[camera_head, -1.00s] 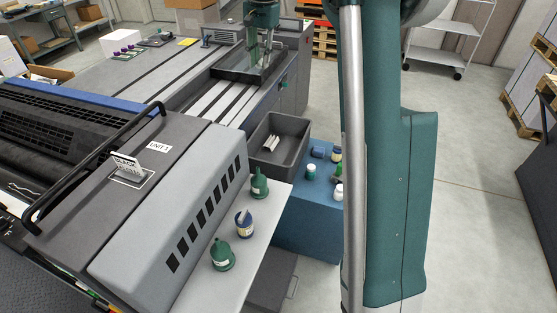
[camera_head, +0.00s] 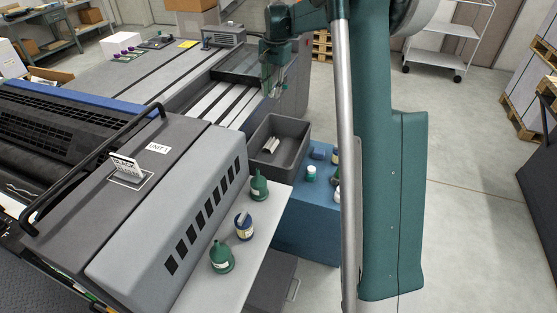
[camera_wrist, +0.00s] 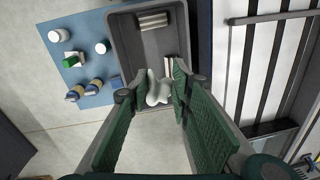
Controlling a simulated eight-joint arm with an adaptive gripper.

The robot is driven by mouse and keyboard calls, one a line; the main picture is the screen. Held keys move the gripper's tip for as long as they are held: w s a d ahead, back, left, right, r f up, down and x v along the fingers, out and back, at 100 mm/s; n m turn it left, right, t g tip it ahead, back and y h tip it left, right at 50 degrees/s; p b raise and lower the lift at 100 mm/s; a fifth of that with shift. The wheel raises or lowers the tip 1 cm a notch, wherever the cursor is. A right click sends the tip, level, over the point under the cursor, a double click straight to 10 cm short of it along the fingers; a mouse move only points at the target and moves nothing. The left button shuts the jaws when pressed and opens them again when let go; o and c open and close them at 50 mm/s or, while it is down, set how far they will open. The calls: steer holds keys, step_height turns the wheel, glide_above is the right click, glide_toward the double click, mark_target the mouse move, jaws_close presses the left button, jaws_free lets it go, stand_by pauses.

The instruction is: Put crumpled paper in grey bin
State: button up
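The grey bin (camera_head: 291,158) stands open-topped beside the press, and it fills the upper middle of the wrist view (camera_wrist: 124,50). White crumpled paper (camera_wrist: 157,90) sits between my fingertips in the wrist view, appearing to touch both pads. My gripper (camera_head: 273,88) is above the bin's far end in the head view, pointing down, closed around the paper; it also shows in the wrist view (camera_wrist: 158,88). The paper is too small to make out clearly in the head view. In the wrist view it overlaps the bin's near edge.
Pale strips (camera_head: 270,145) lie inside the bin. Bottles and jars (camera_head: 311,173) stand on the blue cabinet (camera_head: 305,225) to its right, partly behind my arm. Green bottles (camera_head: 221,256) and a blue-labelled jar (camera_head: 244,226) stand on the grey shelf (camera_head: 205,290). The press lies left.

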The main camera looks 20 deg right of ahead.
glide_above(280, 164)
steer(key=a, duration=0.4)
step_height(280, 164, down, 31)
steer(key=shift+s, duration=0.3)
steer(key=shift+s+d+n+t, duration=0.3)
steer(key=shift+s+d+n, duration=0.1)
steer(key=shift+s+d, duration=0.75)
steer(key=shift+f+b, duration=0.5)
steer(key=shift+f, duration=2.6)
steer(key=shift+c, duration=0.2)
steer(key=shift+f+b, duration=0.45)
steer(key=shift+f, duration=1.45)
